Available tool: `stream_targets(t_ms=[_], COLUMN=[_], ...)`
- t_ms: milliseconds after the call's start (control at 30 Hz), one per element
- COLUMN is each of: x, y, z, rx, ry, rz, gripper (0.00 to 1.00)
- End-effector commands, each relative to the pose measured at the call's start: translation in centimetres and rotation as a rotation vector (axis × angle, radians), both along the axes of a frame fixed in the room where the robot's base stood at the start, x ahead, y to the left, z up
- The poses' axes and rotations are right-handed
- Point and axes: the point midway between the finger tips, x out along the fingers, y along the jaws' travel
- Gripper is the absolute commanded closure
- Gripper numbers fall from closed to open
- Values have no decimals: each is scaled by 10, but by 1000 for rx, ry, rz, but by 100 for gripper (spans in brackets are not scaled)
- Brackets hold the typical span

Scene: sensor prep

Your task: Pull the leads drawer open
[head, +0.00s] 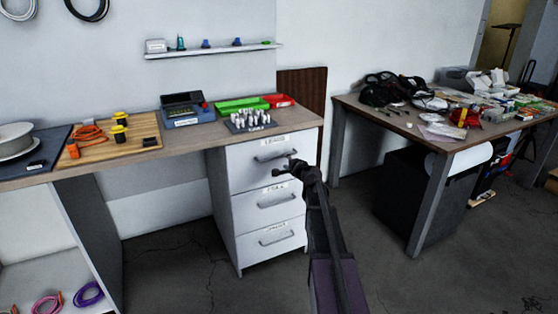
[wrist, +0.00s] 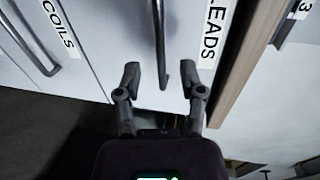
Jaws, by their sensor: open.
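The leads drawer (head: 243,175) is the top drawer of the white unit under the workbench and looks shut, with a "LEADS" label above its bar handle (head: 270,156). My gripper (head: 291,162) is in front of that drawer, by the handle's right end. In the wrist view my gripper (wrist: 163,82) is open. The handle (wrist: 159,45) runs into the gap between the fingers, which stand apart on either side of it. The "LEADS" label (wrist: 213,30) lies to its right. I cannot tell whether either finger touches the handle.
The coils drawer (head: 262,202) and a third drawer (head: 252,245) below look shut. The workbench (head: 190,143) above holds a green bin (head: 240,105), a red bin (head: 278,101) and a dark rack (head: 250,126). A cluttered table (head: 400,122) stands to the right; bare floor lies before the drawers.

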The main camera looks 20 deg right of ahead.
Motion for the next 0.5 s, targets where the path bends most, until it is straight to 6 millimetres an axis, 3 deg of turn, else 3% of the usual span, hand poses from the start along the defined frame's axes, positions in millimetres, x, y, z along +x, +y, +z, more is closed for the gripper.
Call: stream_targets(t_ms=[200, 500], x=[36, 64], y=[1, 2], z=[-8, -13], rx=[0, 0], ry=[0, 0], rz=[1, 1], gripper=[49, 49])
